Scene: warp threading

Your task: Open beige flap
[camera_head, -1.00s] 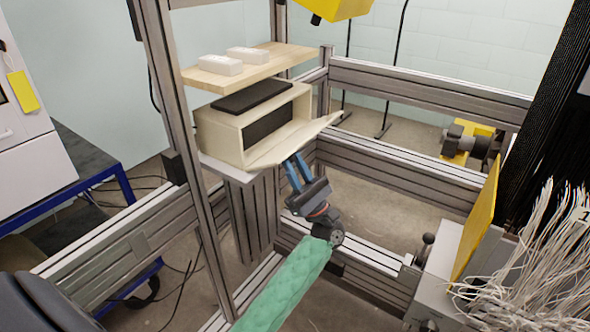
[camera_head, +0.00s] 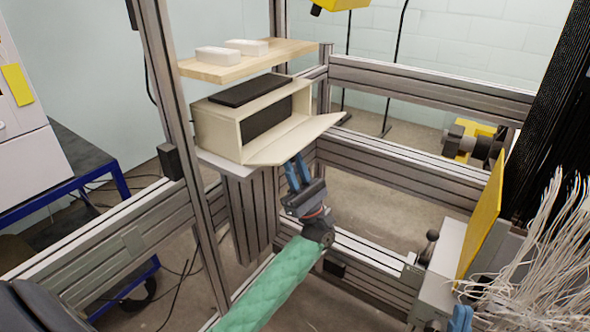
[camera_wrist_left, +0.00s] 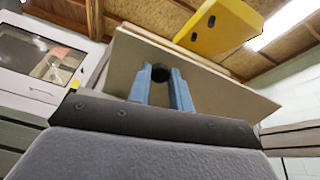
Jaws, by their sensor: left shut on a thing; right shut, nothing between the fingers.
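The beige box (camera_head: 218,131) stands on a metal ledge under a wooden shelf. Its beige flap (camera_head: 296,141) is folded outward and down from the front opening, lying nearly flat, and the dark inside shows. My left gripper (camera_head: 297,171) is under the flap's outer part, fingers pointing up. In the left wrist view the flap's underside (camera_wrist_left: 205,88) fills the middle, and my left fingers (camera_wrist_left: 160,86) are shut on a round black knob (camera_wrist_left: 160,72) on it. My right gripper (camera_head: 461,316) shows only its blue fingertips at the bottom edge, shut and empty.
The wooden shelf (camera_head: 220,67) holds two white blocks (camera_head: 219,56). A metal post (camera_head: 182,110) rises left of the box. Rails (camera_head: 420,160) cross behind. A yellow panel (camera_head: 483,222) and loose white threads (camera_head: 545,250) are at the right.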

